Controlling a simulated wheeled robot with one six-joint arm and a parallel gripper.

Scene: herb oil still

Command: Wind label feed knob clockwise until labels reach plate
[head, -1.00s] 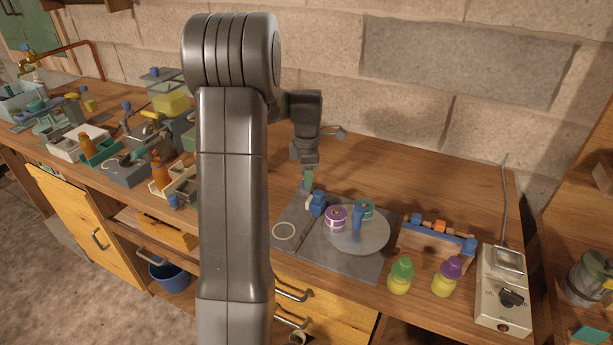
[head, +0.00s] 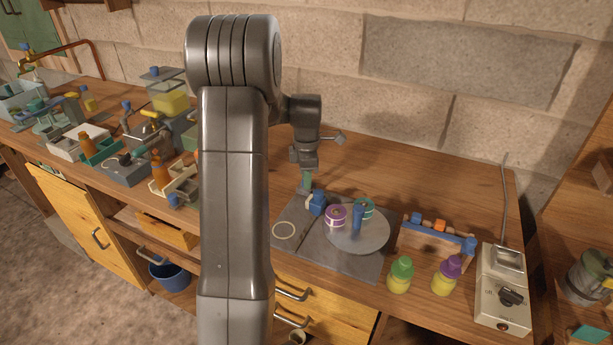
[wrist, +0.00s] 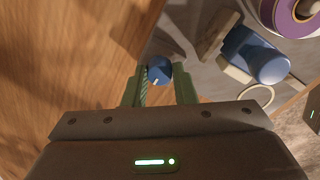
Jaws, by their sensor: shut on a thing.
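The blue label feed knob (wrist: 159,71) with a pale mark shows in the wrist view, between the green fingertips of my gripper (wrist: 160,84). My gripper is shut on it. In the head view my gripper (head: 306,180) points down at the back left corner of the grey plate (head: 352,267), and the knob is hidden there. A purple label roll (head: 335,216) and a teal label roll (head: 364,207) stand on the round disc (head: 372,236). A blue block (head: 317,203) sits beside the gripper; it also shows in the wrist view (wrist: 258,53).
A green-capped bottle (head: 400,276) and a purple-capped bottle (head: 446,276) stand right of the plate. A wooden rack (head: 432,240) and a switch box (head: 502,300) are further right. Trays and small bottles crowd the left. The bench behind the plate is clear.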

